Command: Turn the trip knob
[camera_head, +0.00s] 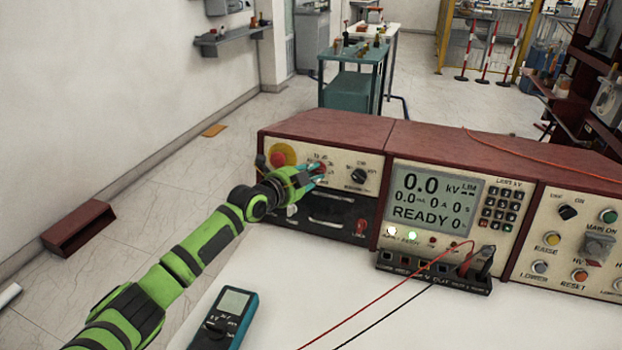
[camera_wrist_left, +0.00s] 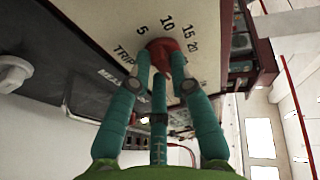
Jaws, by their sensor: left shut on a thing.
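The trip knob (camera_wrist_left: 164,47) is red and sits on the cream panel under the marks 5, 10, 15 and 20, beside the word TRIP, in the left wrist view. My left gripper (camera_wrist_left: 165,70) has its teal fingers closed around the knob. In the head view the left gripper (camera_head: 312,174) reaches the left section of the console (camera_head: 330,127) and mostly hides the knob. The knob's exact pointer setting cannot be read. My right gripper is in neither view.
A red round button on a yellow disc (camera_head: 282,155) lies just left of the gripper, and a black rotary knob (camera_head: 358,175) to its right. The display (camera_head: 433,198) reads READY. A multimeter (camera_head: 228,318) and red and black leads lie on the white tabletop (camera_head: 290,285).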

